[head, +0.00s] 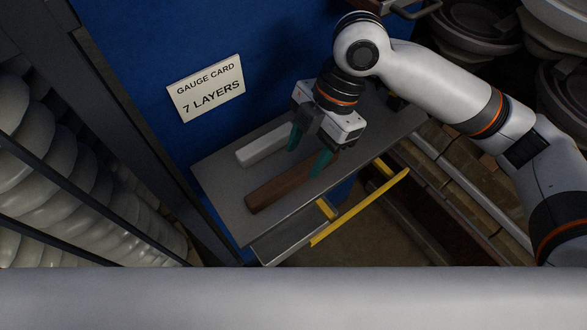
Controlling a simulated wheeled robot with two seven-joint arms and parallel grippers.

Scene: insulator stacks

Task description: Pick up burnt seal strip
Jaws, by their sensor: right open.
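A dark brown strip (278,190), which looks like the burnt seal strip, lies flat on a grey metal shelf (219,179). A pale white strip (262,146) lies beside it, nearer the blue wall. My right gripper (307,152) comes in from the upper right, with its two teal fingers pointing down and apart. One finger overlaps the brown strip near its far end, and the other is over the gap beside the white strip. I cannot tell whether either finger touches a strip. Nothing is held. My left gripper is out of view.
A card reading "GAUGE CARD 7 LAYERS" (206,88) is on the blue wall (150,35). A yellow rail (358,209) runs along the shelf's front. Insulator stacks stand behind bars at left (75,185), and more discs are at upper right (477,25).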

